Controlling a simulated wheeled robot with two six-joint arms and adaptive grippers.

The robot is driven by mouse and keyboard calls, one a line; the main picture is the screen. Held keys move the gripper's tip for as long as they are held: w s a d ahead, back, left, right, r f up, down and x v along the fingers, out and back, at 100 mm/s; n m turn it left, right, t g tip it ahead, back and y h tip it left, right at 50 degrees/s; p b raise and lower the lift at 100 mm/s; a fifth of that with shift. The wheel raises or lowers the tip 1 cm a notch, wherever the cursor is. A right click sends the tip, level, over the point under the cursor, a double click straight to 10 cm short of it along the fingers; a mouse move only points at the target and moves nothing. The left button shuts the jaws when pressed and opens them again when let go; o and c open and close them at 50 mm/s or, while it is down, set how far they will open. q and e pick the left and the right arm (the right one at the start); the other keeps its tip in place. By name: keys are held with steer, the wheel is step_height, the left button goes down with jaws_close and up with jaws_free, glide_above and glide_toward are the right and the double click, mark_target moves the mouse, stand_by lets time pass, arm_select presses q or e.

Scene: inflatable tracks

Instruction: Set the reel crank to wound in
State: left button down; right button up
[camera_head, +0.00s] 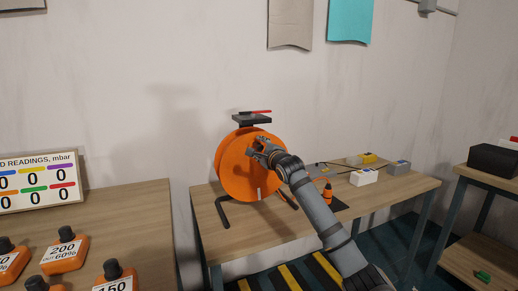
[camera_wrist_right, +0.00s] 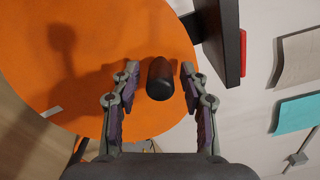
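The orange reel (camera_head: 239,180) stands on the wooden table on dark bent legs, with a black block and a red lever (camera_head: 257,112) on top. Its orange disc (camera_wrist_right: 60,70) fills much of the right wrist view. The crank handle, a dark cylindrical knob (camera_wrist_right: 160,78), sticks out from the disc. My right gripper (camera_head: 257,148) is at the upper part of the disc; it also shows in the right wrist view (camera_wrist_right: 160,84). Its fingers are apart on either side of the knob, with a gap visible on the left; contact on the right is unclear. My left gripper is not in view.
Right of the reel on the table (camera_head: 245,233) are a small orange bottle-like item (camera_head: 327,193), a white box (camera_head: 363,177), a grey box (camera_head: 398,167) and a yellow item (camera_head: 369,158). A left table holds orange weights (camera_head: 65,250) and a readings board (camera_head: 38,183).

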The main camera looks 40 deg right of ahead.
steer(key=shift+s, duration=0.15)
steer(key=v, duration=0.6)
steer(key=shift+s, duration=0.15)
steer(key=shift+s+a, duration=0.3)
steer(key=shift+s, duration=0.1)
